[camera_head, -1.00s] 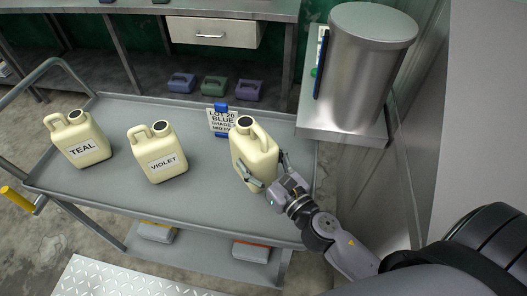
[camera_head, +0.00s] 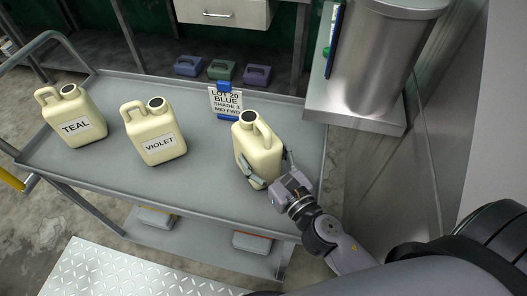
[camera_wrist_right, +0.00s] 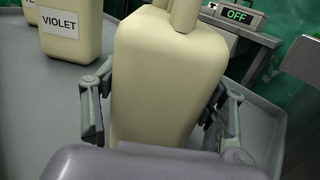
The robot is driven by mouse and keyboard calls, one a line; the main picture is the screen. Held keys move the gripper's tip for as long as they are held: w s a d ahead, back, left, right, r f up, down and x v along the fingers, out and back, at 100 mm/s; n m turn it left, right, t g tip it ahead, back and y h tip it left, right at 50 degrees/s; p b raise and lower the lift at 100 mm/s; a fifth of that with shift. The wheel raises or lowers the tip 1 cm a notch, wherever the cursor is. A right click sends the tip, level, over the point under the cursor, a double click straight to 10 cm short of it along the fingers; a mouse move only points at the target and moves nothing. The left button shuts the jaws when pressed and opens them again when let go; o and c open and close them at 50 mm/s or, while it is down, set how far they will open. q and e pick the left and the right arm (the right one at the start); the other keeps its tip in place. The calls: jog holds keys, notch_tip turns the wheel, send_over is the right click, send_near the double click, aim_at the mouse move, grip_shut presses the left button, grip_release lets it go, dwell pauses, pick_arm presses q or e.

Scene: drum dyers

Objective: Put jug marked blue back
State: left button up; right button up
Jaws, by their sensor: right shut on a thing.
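A cream jug (camera_head: 259,150) stands upright at the right end of the grey cart top (camera_head: 205,168); its label is hidden from me. My right gripper (camera_head: 267,172) is shut on its lower body, and in the right wrist view the jug (camera_wrist_right: 157,80) fills the space between the two fingers. I cannot tell whether its base touches the cart. A jug labelled VIOLET (camera_head: 154,131) stands in the middle, and one labelled TEAL (camera_head: 73,115) at the left. A sign reading LOT 20 BLUE (camera_head: 228,102) is at the cart's far edge. My left gripper is out of view.
A steel cylinder (camera_head: 382,60) stands on a metal shelf (camera_head: 345,118) at the right. Purple and green small containers (camera_head: 221,70) lie behind the cart. A display reading OFF (camera_wrist_right: 237,15) shows in the right wrist view. Cart surface between the jugs is clear.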

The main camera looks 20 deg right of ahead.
jog(key=o, duration=1.2)
jog(key=shift+f, duration=0.15)
jog(key=o, duration=0.4)
jog(key=shift+c, duration=0.2)
jog(key=shift+r, duration=0.2)
